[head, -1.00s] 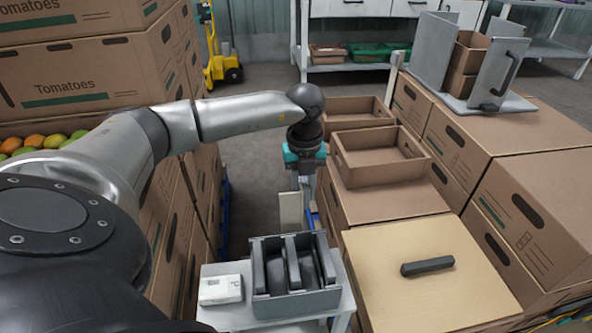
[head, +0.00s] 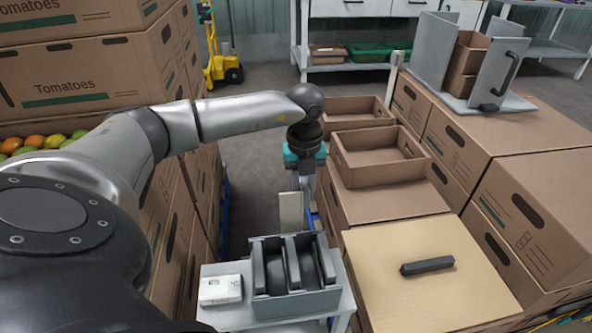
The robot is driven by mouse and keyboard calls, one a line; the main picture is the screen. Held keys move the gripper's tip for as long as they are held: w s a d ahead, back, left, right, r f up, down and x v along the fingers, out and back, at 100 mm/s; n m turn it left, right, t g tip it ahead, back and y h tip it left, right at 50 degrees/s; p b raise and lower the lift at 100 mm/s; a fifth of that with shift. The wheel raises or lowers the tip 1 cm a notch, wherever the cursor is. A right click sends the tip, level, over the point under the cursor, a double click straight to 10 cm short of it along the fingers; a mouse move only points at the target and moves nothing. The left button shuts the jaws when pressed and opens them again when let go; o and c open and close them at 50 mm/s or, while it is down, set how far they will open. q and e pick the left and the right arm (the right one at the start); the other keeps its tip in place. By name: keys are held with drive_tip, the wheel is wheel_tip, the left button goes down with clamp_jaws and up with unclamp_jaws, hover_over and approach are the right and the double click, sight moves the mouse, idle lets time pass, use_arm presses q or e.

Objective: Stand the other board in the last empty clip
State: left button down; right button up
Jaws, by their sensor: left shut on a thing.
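My left gripper (head: 306,186) hangs above the gap between the box stacks, behind the grey slotted holder. It is shut on a pale upright board (head: 291,211), partly hidden behind the holder. The grey holder (head: 296,303) has dark upright inserts and stands on a small light table. A black bar (head: 427,265) lies on the tan box top to its right; I cannot tell whether it is a clip. Another black piece (head: 489,107) sits at the foot of a grey upright panel with a handle (head: 498,74) at the far right. My right gripper is not in view.
A white device (head: 220,290) lies left of the holder on the small table (head: 335,312). Open brown trays (head: 378,158) stand on boxes behind. Tomato boxes (head: 90,75) are stacked high on the left. A yellow pallet truck (head: 222,68) stands behind.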

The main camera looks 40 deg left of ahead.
use_arm(q)
drive_tip(key=shift+d+r+p, duration=0.2)
drive_tip(key=shift+r+p, duration=0.05)
drive_tip(key=shift+p, duration=0.25)
idle(0.5)
idle(0.3)
